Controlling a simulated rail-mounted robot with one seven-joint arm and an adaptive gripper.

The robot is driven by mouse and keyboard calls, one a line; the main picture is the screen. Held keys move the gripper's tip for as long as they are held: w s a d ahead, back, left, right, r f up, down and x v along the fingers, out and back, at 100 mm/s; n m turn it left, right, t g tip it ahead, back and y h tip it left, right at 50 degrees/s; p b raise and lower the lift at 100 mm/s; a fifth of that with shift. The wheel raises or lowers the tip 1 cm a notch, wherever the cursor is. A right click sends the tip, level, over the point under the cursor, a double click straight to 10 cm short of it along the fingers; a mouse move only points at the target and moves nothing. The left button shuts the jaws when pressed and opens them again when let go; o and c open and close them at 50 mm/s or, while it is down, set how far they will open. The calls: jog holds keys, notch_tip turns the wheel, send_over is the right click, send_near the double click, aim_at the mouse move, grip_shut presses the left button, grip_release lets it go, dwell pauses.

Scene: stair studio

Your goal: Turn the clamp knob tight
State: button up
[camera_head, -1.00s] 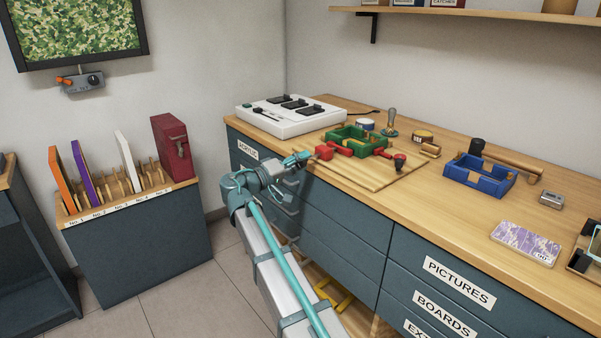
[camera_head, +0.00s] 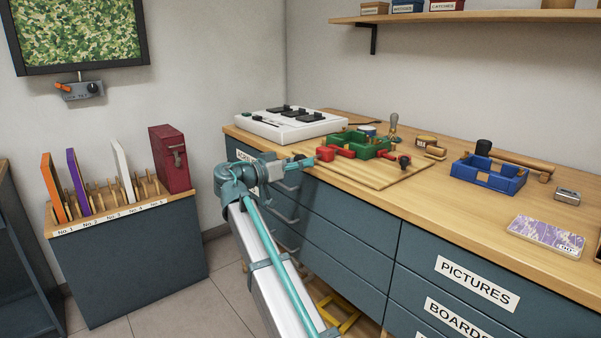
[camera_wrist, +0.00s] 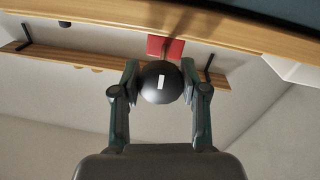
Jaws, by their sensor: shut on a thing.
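A round black knob (camera_wrist: 150,92) with a short white mark on its face sits between my gripper's fingers in the wrist view. My gripper (camera_wrist: 161,78) is shut on it, with one finger on each side. The red clamp (camera_wrist: 166,48) shows just behind the knob. In the head view my gripper (camera_head: 306,162) reaches the near left end of the red clamp (camera_head: 336,153), and the knob cannot be made out there. The clamp lies against a green frame (camera_head: 362,139) on a wooden board (camera_head: 375,178). A dark knob (camera_head: 405,161) shows at the clamp's right side.
A white device (camera_head: 290,126) stands behind my gripper at the back left of the bench. A blue tray (camera_head: 488,177) and a mallet (camera_head: 520,165) lie to the right. The bench front with drawers runs close beside my arm.

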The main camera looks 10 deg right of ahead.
jog(key=m+b, duration=0.1)
jog(key=m, duration=0.1)
jog(key=m+b, duration=0.4)
jog(key=shift+f+y, duration=0.25)
jog(key=shift+y, duration=0.15)
jog(key=m+b, duration=0.5)
jog(key=m, duration=0.1)
jog(key=shift+w+t, duration=0.1)
jog(key=shift+t, duration=0.2)
jog(key=m+b, duration=0.5)
jog(key=m, duration=0.1)
jog(key=shift+r+y, duration=0.15)
jog(key=shift+y, duration=0.25)
jog(key=m+t+b, duration=0.1)
jog(key=m, duration=0.4)
jog(key=shift+r, duration=0.2)
jog(key=shift+m, duration=0.3)
jog(key=o, duration=1.2)
jog(key=shift+r, duration=0.1)
jog(key=shift+c, duration=0.2)
jog(key=shift+a, duration=0.15)
jog(key=v, duration=1.1)
jog(key=shift+s+a, duration=0.3)
jog(key=shift+s, duration=0.05)
